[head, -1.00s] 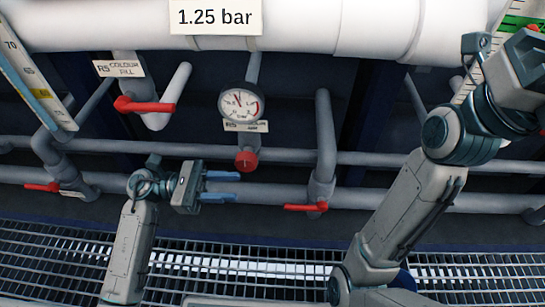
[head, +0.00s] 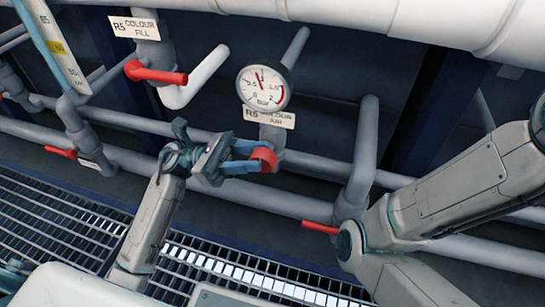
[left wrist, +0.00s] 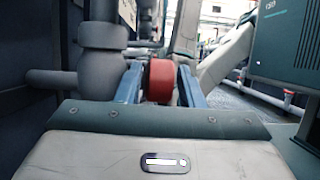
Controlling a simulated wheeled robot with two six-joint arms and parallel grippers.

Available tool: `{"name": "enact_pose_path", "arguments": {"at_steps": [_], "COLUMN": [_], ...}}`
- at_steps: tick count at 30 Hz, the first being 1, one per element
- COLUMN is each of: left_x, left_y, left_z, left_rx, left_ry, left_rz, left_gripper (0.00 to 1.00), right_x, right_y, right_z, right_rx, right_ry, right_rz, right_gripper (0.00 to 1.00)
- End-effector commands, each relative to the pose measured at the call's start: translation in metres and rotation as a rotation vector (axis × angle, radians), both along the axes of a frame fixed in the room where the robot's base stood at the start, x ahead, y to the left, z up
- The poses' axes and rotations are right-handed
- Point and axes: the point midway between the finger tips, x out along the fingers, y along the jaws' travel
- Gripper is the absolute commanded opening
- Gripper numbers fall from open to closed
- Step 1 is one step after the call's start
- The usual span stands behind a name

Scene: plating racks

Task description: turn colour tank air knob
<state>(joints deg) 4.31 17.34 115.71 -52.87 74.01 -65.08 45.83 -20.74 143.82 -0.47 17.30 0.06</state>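The red colour tank air knob (head: 263,158) sits on a grey pipe below a round pressure gauge (head: 264,88), whose needle points near 1. A tag (head: 270,118) under the gauge reads R5 COLOUR AIR, partly blurred. My left gripper (head: 256,158) has its two blue fingers on either side of the knob. In the left wrist view the knob (left wrist: 161,80) stands between the fingers, with what look like narrow gaps at its sides; contact is hard to judge. My right arm crosses the right of the head view, its gripper out of frame.
A red lever (head: 156,73) is on the R5 COLOUR FILL pipe (head: 146,52) at upper left. Other red levers are at far left (head: 61,152) and right of the knob (head: 320,228). Grey pipes run behind. A metal grating (head: 215,262) lies below.

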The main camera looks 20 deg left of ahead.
Motion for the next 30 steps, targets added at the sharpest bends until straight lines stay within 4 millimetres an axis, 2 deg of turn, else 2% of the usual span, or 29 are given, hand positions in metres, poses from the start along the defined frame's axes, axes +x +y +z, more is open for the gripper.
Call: {"name": "enact_pose_path", "arguments": {"at_steps": [3, 9, 21, 26, 30], "left_x": [-0.001, -0.001, -0.002, -0.002, -0.002], "left_y": [-0.018, -0.035, -0.040, -0.040, -0.040], "left_z": [0.006, 0.014, 0.017, 0.016, 0.017], "left_rx": [-0.005, -0.002, 0.001, 0.001, 0.003], "left_ry": [-0.003, -0.001, 0.001, 0.001, 0.001], "left_rz": [0.001, -0.001, 0.001, 0.001, 0.001], "left_gripper": [0.35, 0.35, 0.35, 0.05, 0.03], "right_x": [0.000, 0.000, 0.000, 0.000, 0.000], "right_y": [0.000, 0.000, 0.000, 0.000, 0.000], "right_z": [-0.007, -0.011, -0.012, -0.012, -0.011], "right_rx": [0.000, -0.001, 0.000, 0.000, 0.000], "right_ry": [0.000, 0.001, 0.001, 0.001, 0.001], "right_rz": [0.000, 0.001, 0.002, 0.002, 0.002], "right_gripper": [0.35, 0.35, 0.35, 0.35, 0.35]}}
